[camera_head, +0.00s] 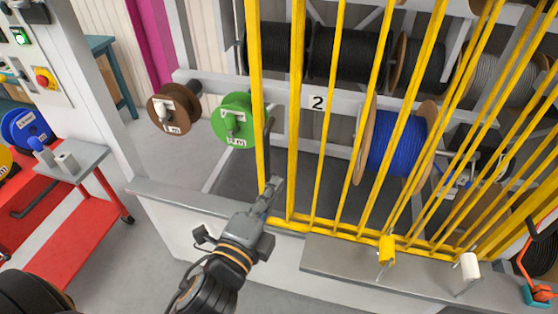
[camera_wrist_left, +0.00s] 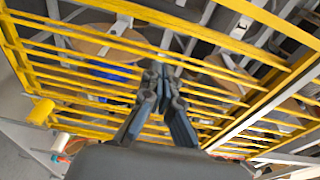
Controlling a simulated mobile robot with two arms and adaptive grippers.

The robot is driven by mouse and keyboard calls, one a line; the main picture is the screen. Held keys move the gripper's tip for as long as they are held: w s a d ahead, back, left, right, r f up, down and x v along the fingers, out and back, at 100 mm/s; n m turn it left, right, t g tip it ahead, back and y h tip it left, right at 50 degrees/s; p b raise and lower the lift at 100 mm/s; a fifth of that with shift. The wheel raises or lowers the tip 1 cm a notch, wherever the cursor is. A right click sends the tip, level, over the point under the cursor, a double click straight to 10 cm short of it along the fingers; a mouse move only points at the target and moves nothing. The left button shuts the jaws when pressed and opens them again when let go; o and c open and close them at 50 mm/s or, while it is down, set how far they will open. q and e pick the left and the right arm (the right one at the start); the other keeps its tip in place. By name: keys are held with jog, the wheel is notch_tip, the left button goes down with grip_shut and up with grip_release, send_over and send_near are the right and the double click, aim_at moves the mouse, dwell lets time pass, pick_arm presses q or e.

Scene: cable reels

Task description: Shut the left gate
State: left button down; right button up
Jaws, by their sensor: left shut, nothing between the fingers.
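Yellow barred gate panels (camera_head: 297,110) stand in front of the reel rack, and I cannot tell exactly where one panel ends and another begins. A thick yellow upright (camera_head: 255,90) marks their left edge. Left of it the front is uncovered. My left gripper (camera_head: 275,184) is shut and empty, its tips close to the low end of the left uprights; contact is unclear. In the left wrist view the closed fingers (camera_wrist_left: 160,75) lie in front of the yellow bars (camera_wrist_left: 100,75). My right gripper is out of view.
A brown reel (camera_head: 172,108) and a green reel (camera_head: 232,118) stick out in the uncovered part. A blue cable reel (camera_head: 395,145) sits behind the bars. A grey ledge (camera_head: 370,270) runs below. A red cart (camera_head: 80,230) stands left; floor between is clear.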

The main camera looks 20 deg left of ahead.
pick_arm(q)
jog(key=w+a+p, duration=0.3)
jog(key=w+p, duration=0.2)
jog(key=w, duration=0.3)
jog(key=shift+w+a, duration=0.25)
jog(key=shift+w, duration=0.05)
